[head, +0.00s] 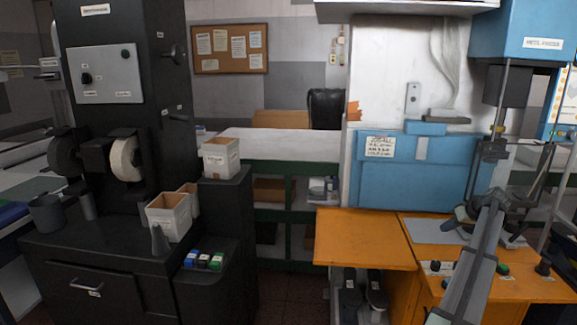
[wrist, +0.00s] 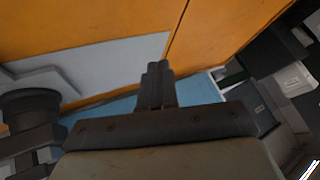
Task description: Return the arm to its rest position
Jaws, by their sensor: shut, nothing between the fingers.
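My gripper (wrist: 156,85) shows in the wrist view with its fingers together and nothing between them. It is over the orange bench (wrist: 120,22), near the edge of a grey plate (wrist: 110,65). In the head view my grey arm reaches up across the right side of the orange bench (head: 365,238). The fingertips cannot be made out clearly there.
A press with a blue head (head: 520,35) stands at the right, with a grey plate (head: 430,231) on the bench. Dark shoe-like things (head: 375,292) sit below the bench. A black machine (head: 85,250) with white boxes (head: 220,160) stands at the left.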

